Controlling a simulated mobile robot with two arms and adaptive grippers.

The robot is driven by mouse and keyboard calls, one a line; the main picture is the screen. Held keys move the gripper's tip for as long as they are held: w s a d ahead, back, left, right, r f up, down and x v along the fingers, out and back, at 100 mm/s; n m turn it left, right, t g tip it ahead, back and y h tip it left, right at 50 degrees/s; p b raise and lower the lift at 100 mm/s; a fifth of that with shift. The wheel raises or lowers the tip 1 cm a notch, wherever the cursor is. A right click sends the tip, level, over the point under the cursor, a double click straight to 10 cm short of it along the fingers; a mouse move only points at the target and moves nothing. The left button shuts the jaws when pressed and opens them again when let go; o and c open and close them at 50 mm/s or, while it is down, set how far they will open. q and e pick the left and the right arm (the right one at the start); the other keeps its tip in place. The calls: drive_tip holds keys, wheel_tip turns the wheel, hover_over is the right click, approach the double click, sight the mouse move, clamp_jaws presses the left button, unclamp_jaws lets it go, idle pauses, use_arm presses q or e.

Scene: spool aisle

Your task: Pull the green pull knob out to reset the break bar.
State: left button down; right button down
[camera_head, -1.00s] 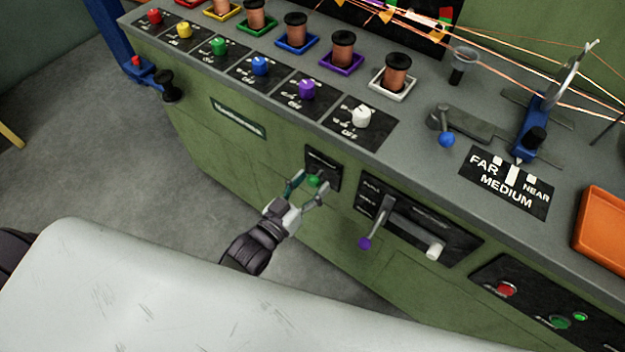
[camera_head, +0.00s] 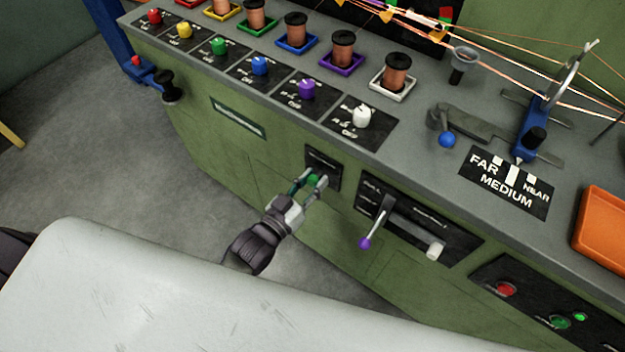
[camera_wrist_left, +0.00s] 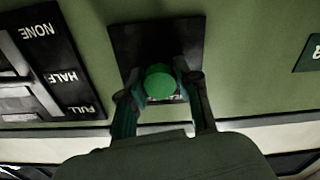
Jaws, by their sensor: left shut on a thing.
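The green pull knob (camera_head: 314,181) sits on a small black plate (camera_head: 322,163) on the green front panel of the machine. My left gripper (camera_head: 312,183) is at the knob, its two fingers shut on it from either side. In the left wrist view the round green knob (camera_wrist_left: 160,82) shows between the two fingertips (camera_wrist_left: 160,90), in front of its black plate (camera_wrist_left: 150,38). The knob's stem is mostly hidden. My right gripper does not show.
Right of the knob, a black panel holds a purple-tipped lever (camera_head: 366,242) and a white handle (camera_head: 436,249). Red (camera_head: 507,289) and green (camera_head: 560,321) buttons sit farther right. The countertop with knobs and spools overhangs above. Grey floor (camera_head: 180,190) is open at left.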

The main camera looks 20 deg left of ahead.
sight(311, 183)
use_arm(q)
drive_tip(key=p+v, duration=0.1)
drive_tip(key=v, duration=0.2)
drive_tip(key=shift+s+p, duration=0.2)
drive_tip(key=shift+p, duration=0.1)
drive_tip(key=shift+f, duration=0.1)
drive_tip(key=c, duration=0.8)
unclamp_jaws()
drive_tip(key=shift+a, duration=0.1)
drive_tip(key=shift+o, duration=0.2)
drive_tip(key=v, duration=1.2)
